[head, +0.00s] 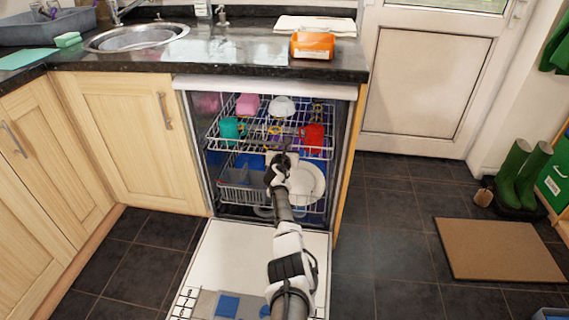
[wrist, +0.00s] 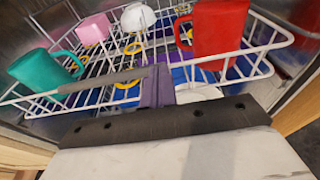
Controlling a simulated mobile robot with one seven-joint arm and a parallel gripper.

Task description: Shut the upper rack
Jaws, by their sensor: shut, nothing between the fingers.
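The upper rack (head: 268,147) is a white wire basket inside the open dishwasher. Its front rail lies near the mouth of the tub; how far out it stands is hard to tell. It holds a teal mug (head: 230,128), a red mug (head: 314,135), a pink cup (head: 247,104) and a white bowl (head: 282,105). My gripper (head: 284,158) is at the middle of the rack's front, fingers pointing inward. In the wrist view, the shut, empty gripper (wrist: 156,88) is close to the front rail (wrist: 55,100); contact cannot be told.
The dishwasher door (head: 232,252) is folded down below my arm. The lower rack (head: 240,192) holds white plates (head: 307,182) and a grey cutlery basket (head: 241,185). Granite worktop (head: 240,62) is above. Dark floor (head: 385,245) is free to the right, before a brown mat (head: 497,248).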

